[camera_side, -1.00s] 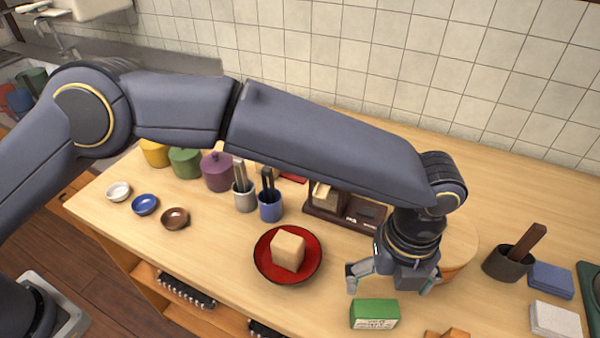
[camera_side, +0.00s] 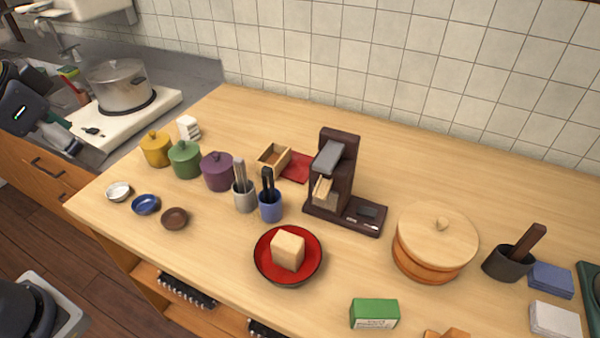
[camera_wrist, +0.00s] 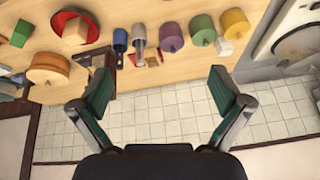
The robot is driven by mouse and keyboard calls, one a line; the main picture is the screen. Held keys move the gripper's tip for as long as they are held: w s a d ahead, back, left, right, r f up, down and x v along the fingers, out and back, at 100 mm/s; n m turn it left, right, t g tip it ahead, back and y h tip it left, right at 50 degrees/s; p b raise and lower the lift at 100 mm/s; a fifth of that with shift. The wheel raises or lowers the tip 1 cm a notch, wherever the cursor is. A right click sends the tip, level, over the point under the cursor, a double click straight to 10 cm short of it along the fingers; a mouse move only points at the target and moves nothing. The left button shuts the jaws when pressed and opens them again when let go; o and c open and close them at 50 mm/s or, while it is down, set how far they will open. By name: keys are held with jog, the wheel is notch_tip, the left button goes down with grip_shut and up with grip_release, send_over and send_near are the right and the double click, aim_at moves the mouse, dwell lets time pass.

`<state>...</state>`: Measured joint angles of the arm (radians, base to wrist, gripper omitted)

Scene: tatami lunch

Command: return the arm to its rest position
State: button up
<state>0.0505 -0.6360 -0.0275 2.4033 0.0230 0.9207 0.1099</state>
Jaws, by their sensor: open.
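My gripper (camera_wrist: 160,98) is open and empty in the wrist view, its two green-padded fingers spread wide with only tiled wall and counter beyond them. In the side view, part of my arm shows at the far left edge, beside the stove and clear of the wooden counter (camera_side: 400,185). Nothing is in contact with the fingers. The rest of my arm is out of the side view, apart from my base at the lower left.
A red plate (camera_side: 264,268) with a beige block (camera_side: 288,250), a dark brown device (camera_side: 335,175), a round wooden tub (camera_side: 432,250) and a green box (camera_side: 374,313) stand on the counter. Lidded pots (camera_side: 185,160) stand at its left. A steel pot (camera_side: 118,88) sits on the stove.

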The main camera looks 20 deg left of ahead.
jog(key=shift+s+a+f+n, duration=0.3)
jog(key=shift+s+a+n, duration=0.05)
jog(key=shift+s+n, duration=0.25)
jog(key=shift+s+a+f+n, duration=0.3)
jog(key=shift+s+n, duration=0.2)
jog(key=shift+s, duration=0.05)
